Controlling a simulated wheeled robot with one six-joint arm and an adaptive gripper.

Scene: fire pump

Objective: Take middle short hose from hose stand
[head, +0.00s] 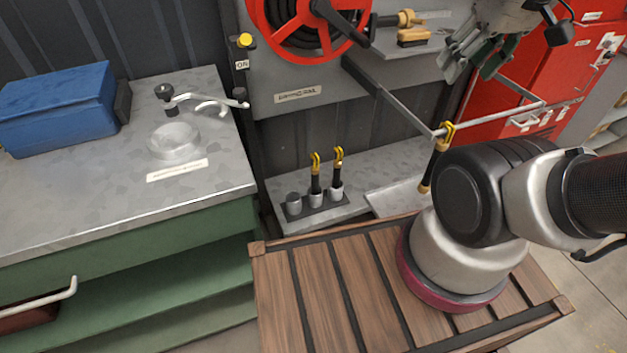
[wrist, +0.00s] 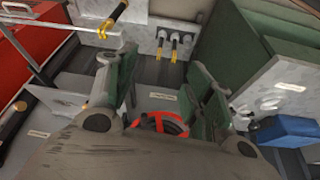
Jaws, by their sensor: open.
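The hose stand (head: 322,207) is a dark base with a row of three metal cups on the floor-level shelf. The middle short hose (head: 315,182), black with a yellow top, stands upright in the middle cup. Another short hose (head: 337,170) stands in the right cup, and the left cup (head: 293,204) is empty. In the wrist view the middle hose (wrist: 174,45) and its neighbour (wrist: 160,44) show beyond my fingers. My gripper (head: 476,62) is open and empty, high at the upper right, well away from the stand. Its spread green fingers show in the wrist view (wrist: 166,75).
A similar yellow-ended hose (head: 437,165) hangs on a metal rail (head: 490,118) between my gripper and the stand. A red hose reel (head: 310,22) is above the stand. A green-sided workbench (head: 130,225) with a blue box (head: 62,105) is left; a red cabinet (head: 545,80) is right.

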